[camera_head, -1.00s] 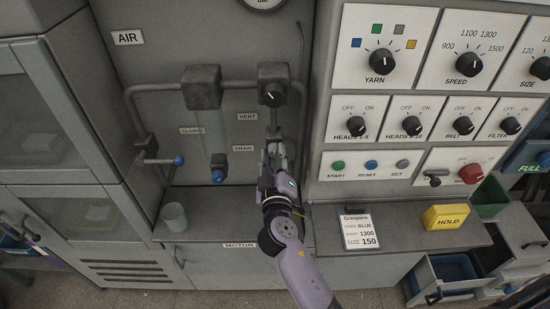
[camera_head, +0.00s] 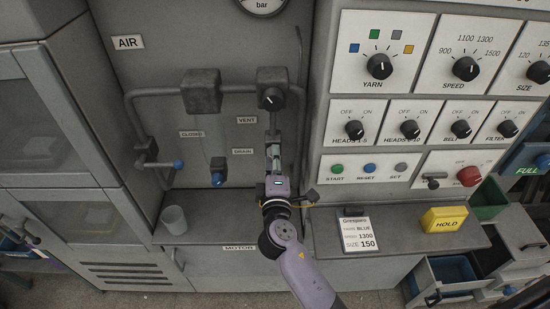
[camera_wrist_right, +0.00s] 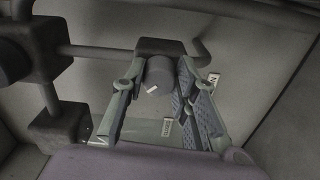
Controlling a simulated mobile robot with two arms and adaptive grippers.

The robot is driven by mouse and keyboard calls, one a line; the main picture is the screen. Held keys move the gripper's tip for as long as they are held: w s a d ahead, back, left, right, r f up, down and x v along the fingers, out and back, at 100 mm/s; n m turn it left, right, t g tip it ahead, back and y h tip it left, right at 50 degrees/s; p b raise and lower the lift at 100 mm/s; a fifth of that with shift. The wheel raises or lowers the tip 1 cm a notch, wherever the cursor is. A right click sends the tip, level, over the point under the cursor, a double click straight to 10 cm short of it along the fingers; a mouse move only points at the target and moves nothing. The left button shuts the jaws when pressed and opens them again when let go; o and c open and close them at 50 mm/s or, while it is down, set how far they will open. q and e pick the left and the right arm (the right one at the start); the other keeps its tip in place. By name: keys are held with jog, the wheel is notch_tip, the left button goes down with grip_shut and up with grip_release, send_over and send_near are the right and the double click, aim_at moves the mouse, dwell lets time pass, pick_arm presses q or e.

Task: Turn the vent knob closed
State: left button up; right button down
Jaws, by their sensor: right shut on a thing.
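The vent knob (camera_head: 271,98) is a round dark knob with a white pointer mark, on a grey valve block beside the VENT label (camera_head: 246,120). Its mark slants from upper left to lower right in the head view. My right gripper (camera_head: 273,118) reaches up to it from below. In the right wrist view, the knob (camera_wrist_right: 159,75) sits between the two fingers, and the gripper is shut on it. The contact is hard to see in the head view. A dark and purple part of my left gripper (camera_head: 30,238) shows at the left edge; its jaws are unclear.
Grey pipes and a second block (camera_head: 202,92) lie left of the knob. Blue-tipped valve handles (camera_head: 178,164) (camera_head: 217,178) are lower left. A grey cup (camera_head: 174,220) stands on the ledge. The control panel (camera_head: 395,185) rises close on the right.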

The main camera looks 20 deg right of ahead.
jog(key=shift+a+n, duration=0.1)
jog(key=shift+n, duration=0.2)
jog(key=c, duration=1.3)
grip_release()
jog(key=v, duration=1.2)
jog(key=shift+f, duration=0.1)
